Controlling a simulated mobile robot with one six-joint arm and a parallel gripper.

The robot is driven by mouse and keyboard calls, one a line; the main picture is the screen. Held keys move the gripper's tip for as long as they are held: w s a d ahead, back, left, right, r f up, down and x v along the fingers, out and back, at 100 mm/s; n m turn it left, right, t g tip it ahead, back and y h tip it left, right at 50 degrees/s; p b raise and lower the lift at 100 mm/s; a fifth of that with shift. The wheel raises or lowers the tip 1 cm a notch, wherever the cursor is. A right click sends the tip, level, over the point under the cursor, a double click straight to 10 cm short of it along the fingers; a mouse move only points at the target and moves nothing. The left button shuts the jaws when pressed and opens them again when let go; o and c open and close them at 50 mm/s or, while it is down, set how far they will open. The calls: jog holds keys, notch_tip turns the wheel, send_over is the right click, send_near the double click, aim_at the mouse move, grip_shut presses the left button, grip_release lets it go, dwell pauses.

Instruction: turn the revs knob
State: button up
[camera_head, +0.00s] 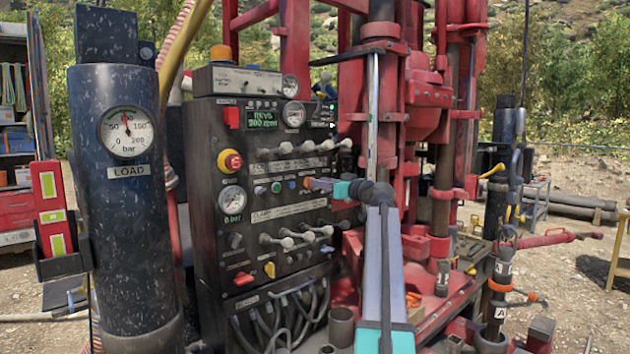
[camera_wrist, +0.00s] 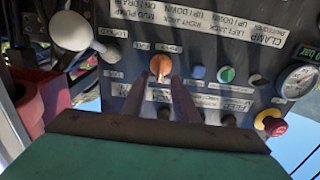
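An orange knob (camera_wrist: 160,65) sits on the dark control panel, just beyond my fingertips in the wrist view; it shows small in the head view (camera_head: 307,182). The label beside it is too small to read for certain. My gripper (camera_wrist: 158,84) points at the panel with its two fingers apart, one tip toward each side of the knob. I cannot tell if either finger touches it. In the head view my gripper (camera_head: 318,185) reaches the panel from the right. The green display (camera_head: 262,119) reads REVS, 200 rpm.
Levers (camera_head: 296,147) stick out above my gripper and more levers (camera_head: 297,236) below. A red emergency button (camera_head: 230,161) and a pressure gauge (camera_head: 232,199) are at the panel's left. A dark LOAD cylinder (camera_head: 127,230) stands left; the red rig mast (camera_head: 440,110) stands right.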

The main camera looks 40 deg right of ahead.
jog(key=shift+w+d, duration=0.1)
jog(key=shift+w, duration=1.15)
